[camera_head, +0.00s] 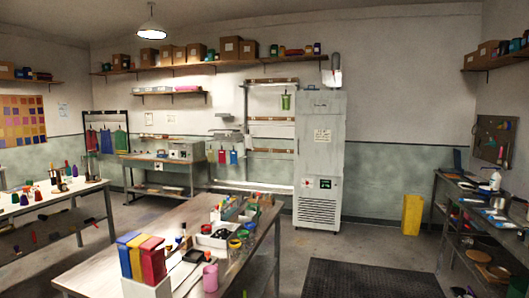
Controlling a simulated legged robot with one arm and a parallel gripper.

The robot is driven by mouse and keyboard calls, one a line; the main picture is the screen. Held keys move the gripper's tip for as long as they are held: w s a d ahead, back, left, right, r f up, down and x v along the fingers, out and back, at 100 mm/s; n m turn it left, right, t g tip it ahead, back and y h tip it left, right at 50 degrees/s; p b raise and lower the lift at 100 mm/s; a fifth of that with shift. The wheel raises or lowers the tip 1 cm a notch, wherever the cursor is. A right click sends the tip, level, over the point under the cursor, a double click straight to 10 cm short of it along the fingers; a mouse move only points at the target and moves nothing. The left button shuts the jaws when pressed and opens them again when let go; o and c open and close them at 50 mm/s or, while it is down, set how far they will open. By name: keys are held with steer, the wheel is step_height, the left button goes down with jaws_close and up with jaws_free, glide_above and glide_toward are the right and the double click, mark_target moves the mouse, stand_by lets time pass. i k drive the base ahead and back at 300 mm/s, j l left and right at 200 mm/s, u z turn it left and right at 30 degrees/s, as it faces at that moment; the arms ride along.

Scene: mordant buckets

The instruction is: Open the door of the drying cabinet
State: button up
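A tall pale grey cabinet (320,150), which looks like the drying cabinet, stands against the back wall right of centre. Its front looks closed. A paper label (322,135) is on its upper front. A small panel with a green sign (325,184) and a vent grille (318,210) sit lower down. A thin dark vertical mark near the front's left edge may be a handle, but it is too small to tell. My gripper is not in view.
A worktable (105,272) with colored containers and tools stands in the foreground, left of the cabinet. A dark floor mat (370,280) lies at front right. Open floor (365,240) lies before the cabinet. A side bench (470,200) runs along the right.

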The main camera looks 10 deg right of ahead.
mark_target(319, 141)
steer(key=i+l+z, duration=0.35)
steer(key=i, duration=0.2)
steer(key=i+z, duration=0.35)
steer(key=i, duration=0.25)
steer(key=i+z, duration=0.15)
steer(key=i, duration=3.4)
steer(key=i+l+u, duration=0.1)
steer(key=i, duration=1.65)
